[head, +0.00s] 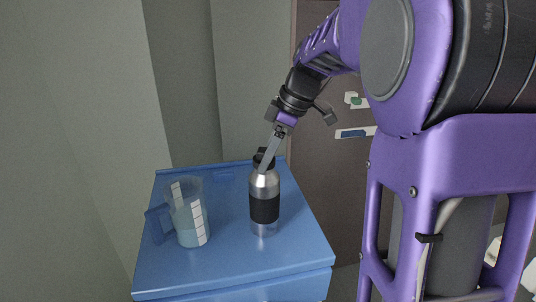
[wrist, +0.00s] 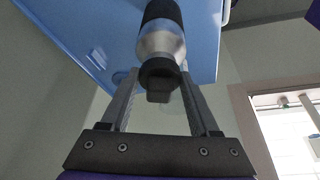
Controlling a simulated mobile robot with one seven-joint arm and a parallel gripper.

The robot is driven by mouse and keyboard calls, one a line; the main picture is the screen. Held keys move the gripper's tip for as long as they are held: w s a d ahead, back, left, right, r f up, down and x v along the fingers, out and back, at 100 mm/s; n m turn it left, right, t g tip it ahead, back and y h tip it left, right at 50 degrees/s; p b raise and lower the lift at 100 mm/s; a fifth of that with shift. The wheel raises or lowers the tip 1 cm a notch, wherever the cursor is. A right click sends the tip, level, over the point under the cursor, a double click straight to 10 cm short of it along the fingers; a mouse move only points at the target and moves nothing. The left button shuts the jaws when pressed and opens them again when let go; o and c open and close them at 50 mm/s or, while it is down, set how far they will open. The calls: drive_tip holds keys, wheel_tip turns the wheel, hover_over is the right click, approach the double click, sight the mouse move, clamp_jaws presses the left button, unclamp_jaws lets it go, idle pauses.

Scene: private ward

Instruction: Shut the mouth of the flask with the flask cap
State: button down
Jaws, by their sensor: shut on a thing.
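The flask (head: 264,184), silver with a wide black band, stands upright on the blue cabinet top. The black flask cap (head: 259,156) is at its mouth, partly hidden behind my finger. In the wrist view the cap (wrist: 158,73) lies in line with the silver shoulder of the flask (wrist: 160,42), with no clear gap between them. I cannot tell whether it is fully seated. My gripper (head: 266,160) reaches down from the upper right. In the wrist view its fingers (wrist: 158,76) are on either side of the cap, shut on it.
A clear measuring jug (head: 190,222) with a blue handle and white scale marks stands left of the flask. The blue cabinet top (head: 285,254) is clear in front and to the right. Walls stand behind and to the left. A brown panel is behind my arm.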

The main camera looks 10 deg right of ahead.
idle(0.3)
drive_tip(key=shift+f+m+t+b, duration=0.1)
drive_tip(key=shift+m+t+b, duration=0.35)
drive_tip(key=shift+m, duration=0.55)
drive_tip(key=m+h, duration=0.1)
drive_tip(key=m, duration=0.1)
drive_tip(key=shift+s+a+m+t, duration=0.1)
drive_tip(key=shift+s+m+t, duration=0.05)
drive_tip(key=shift+m+t, duration=0.25)
drive_tip(key=shift+m, duration=0.7)
drive_tip(key=m+t+h, duration=0.1)
drive_tip(key=m, duration=0.2)
drive_tip(key=shift+s+a, duration=0.1)
drive_tip(key=shift+a, duration=0.05)
drive_tip(key=shift+h, duration=0.3)
drive_tip(key=shift+m, duration=0.4)
